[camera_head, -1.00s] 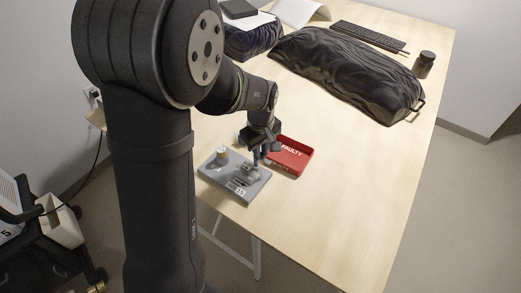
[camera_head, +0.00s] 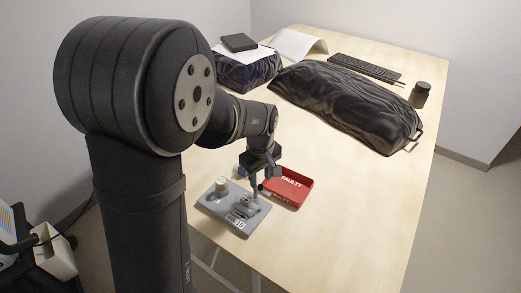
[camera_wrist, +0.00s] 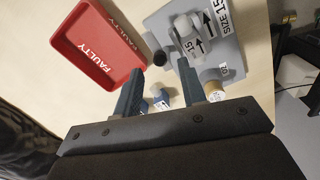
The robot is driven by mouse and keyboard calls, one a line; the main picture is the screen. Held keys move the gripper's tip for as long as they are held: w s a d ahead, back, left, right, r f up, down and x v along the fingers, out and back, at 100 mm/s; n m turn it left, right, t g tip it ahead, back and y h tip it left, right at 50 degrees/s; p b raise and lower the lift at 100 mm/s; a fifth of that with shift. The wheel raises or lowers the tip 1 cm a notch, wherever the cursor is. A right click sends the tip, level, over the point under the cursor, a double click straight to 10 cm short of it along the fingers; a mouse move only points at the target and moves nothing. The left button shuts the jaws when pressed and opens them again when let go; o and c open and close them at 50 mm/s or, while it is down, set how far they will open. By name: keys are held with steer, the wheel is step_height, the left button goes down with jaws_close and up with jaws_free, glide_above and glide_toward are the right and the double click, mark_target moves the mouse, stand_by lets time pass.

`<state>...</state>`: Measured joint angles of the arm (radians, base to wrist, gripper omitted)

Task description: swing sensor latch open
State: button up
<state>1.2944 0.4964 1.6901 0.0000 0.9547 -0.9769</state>
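A grey plate (camera_head: 208,204) lies on the table's near end. It carries a pale grey rounded fitting (camera_wrist: 190,38) with a "15" label and arrows, apparently the sensor latch. A tan-topped cylinder (camera_wrist: 216,92) stands on the same plate, also visible in the head view (camera_head: 221,184). My gripper (camera_wrist: 159,70) is open, with nothing held between its dark fingers. One fingertip is by the fitting and the other is by the red tray's corner; I cannot tell whether either touches. In the head view my gripper (camera_head: 262,188) is over the plate's right side and partly hides the fitting.
A red tray (camera_head: 304,184) marked FAULTY sits right beside the plate. Small blue pieces (camera_wrist: 160,101) lie on the table near the plate. A large black covered bundle (camera_head: 345,103), a keyboard (camera_head: 365,68) and a dark jar (camera_head: 420,95) are farther back. The table's right front is clear.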

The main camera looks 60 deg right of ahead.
mark_target(261, 185)
step_height(261, 185, up, 15)
steer(key=shift+f, duration=0.2)
stand_by(0.6)
step_height(261, 185, down, 18)
steer(key=shift+r, duration=0.25)
stand_by(0.5)
